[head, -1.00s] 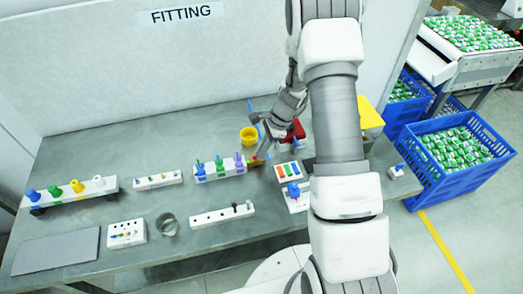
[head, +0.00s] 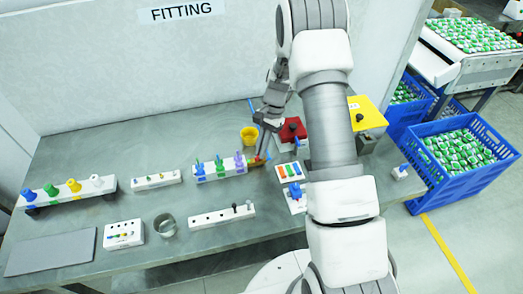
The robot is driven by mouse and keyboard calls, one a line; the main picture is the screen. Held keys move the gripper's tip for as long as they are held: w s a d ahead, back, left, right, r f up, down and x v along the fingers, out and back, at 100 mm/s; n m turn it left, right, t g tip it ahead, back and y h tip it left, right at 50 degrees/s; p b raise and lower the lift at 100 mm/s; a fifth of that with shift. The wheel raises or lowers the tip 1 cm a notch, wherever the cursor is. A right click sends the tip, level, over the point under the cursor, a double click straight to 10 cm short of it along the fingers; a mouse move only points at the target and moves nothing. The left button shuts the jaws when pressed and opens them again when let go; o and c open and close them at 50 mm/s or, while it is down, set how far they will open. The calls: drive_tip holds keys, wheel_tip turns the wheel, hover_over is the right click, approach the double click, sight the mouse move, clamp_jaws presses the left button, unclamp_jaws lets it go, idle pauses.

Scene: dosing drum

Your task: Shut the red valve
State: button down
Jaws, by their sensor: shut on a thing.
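A white valve strip (head: 222,172) with upright blue, green-blue and purple handles stands in the middle of the bench. At its right end a small red and yellow part (head: 255,161) shows, which appears to be the red valve. My gripper (head: 263,154) reaches down over this end and is shut on it. The fingers and arm cover much of the part, so the angle of its handle cannot be made out.
A yellow cup (head: 249,135) and a red box (head: 292,131) with a black knob stand close behind my gripper. A white block with coloured bars (head: 290,171) is just right. A yellow-topped box (head: 366,113) stands farther right.

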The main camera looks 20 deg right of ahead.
drive_tip(key=shift+w+n, duration=0.1)
drive_tip(key=shift+n, duration=0.5)
drive_tip(key=c, duration=1)
unclamp_jaws()
drive_tip(key=shift+r, duration=0.1)
drive_tip(key=v, duration=1.7)
drive_tip(key=shift+w+a+r, duration=0.15)
drive_tip(key=shift+w+a, duration=0.1)
drive_tip(key=shift+w, duration=0.05)
